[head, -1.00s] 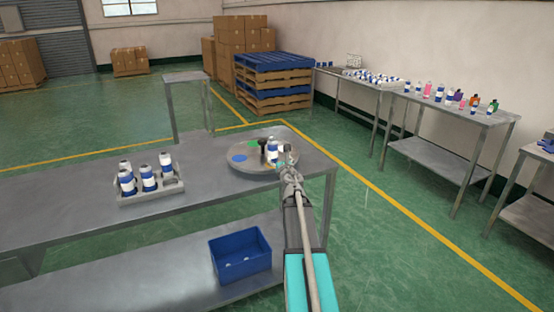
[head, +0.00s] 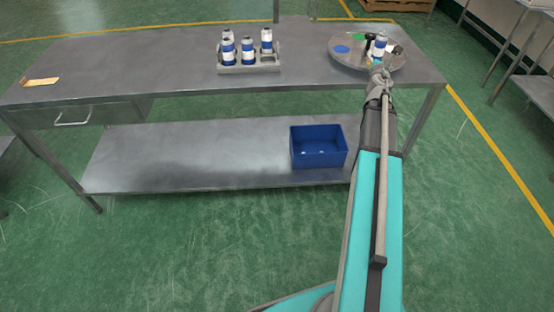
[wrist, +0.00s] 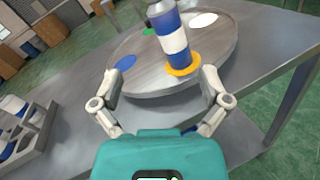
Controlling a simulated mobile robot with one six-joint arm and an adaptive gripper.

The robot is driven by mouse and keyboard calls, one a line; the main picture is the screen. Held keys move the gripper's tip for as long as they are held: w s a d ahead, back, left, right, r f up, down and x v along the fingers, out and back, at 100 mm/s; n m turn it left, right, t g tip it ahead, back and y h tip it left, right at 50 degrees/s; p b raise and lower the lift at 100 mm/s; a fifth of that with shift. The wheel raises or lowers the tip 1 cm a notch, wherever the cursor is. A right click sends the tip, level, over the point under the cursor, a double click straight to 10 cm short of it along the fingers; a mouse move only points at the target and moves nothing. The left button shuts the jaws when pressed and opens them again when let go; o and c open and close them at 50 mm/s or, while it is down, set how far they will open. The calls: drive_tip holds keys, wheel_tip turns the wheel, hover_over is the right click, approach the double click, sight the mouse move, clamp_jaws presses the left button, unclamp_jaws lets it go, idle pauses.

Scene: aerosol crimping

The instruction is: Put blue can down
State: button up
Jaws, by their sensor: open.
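The blue can (wrist: 172,40), blue with a white band, stands on a yellow spot (wrist: 184,66) on the round turntable (wrist: 150,82) in the wrist view. In the head view the can (head: 379,45) stands on the turntable (head: 346,56) at the table's right end. My gripper (wrist: 160,92) is open, its two fingers spread apart on the near side of the can, with no contact visible. In the head view my gripper (head: 380,80) is at the turntable's near edge, its fingers hard to make out.
A grey rack (head: 250,66) with several blue-and-white cans stands left of the turntable on the metal table (head: 150,66). A blue bin (head: 318,160) sits on the lower shelf. A blue spot (wrist: 125,62) and a white spot (wrist: 204,20) on the turntable are bare.

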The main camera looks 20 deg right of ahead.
drive_tip(key=s+a+f+m+g+y, duration=0.1)
drive_tip(key=s+a+f+m+g, duration=0.2)
drive_tip(key=a+m, duration=0.35)
drive_tip(key=s+a+f+m+g+y, duration=0.1)
drive_tip(key=s+a+f+m+g, duration=0.15)
drive_tip(key=a+f+m, duration=0.45)
drive_tip(key=s+a+f+m+g, duration=0.1)
drive_tip(key=a+f+m+g, duration=0.15)
drive_tip(key=a+m, duration=0.45)
drive_tip(key=s+a+f+m+g+y, duration=0.2)
drive_tip(key=s+a, duration=0.5)
drive_tip(key=a, duration=0.5)
drive_tip(key=s+a+f+m+g+y, duration=0.3)
drive_tip(key=s+a+f+g+y, duration=0.1)
drive_tip(key=a, duration=0.8)
drive_tip(key=s+g+y, duration=0.1)
drive_tip(key=s, duration=0.1)
drive_tip(key=shift+s+a+y, duration=0.15)
drive_tip(key=shift+s+y, duration=0.2)
drive_tip(key=shift+y, duration=0.05)
wheel_tip(320, 180, up, 10)
drive_tip(key=p, duration=1)
drive_tip(key=shift+f, duration=0.1)
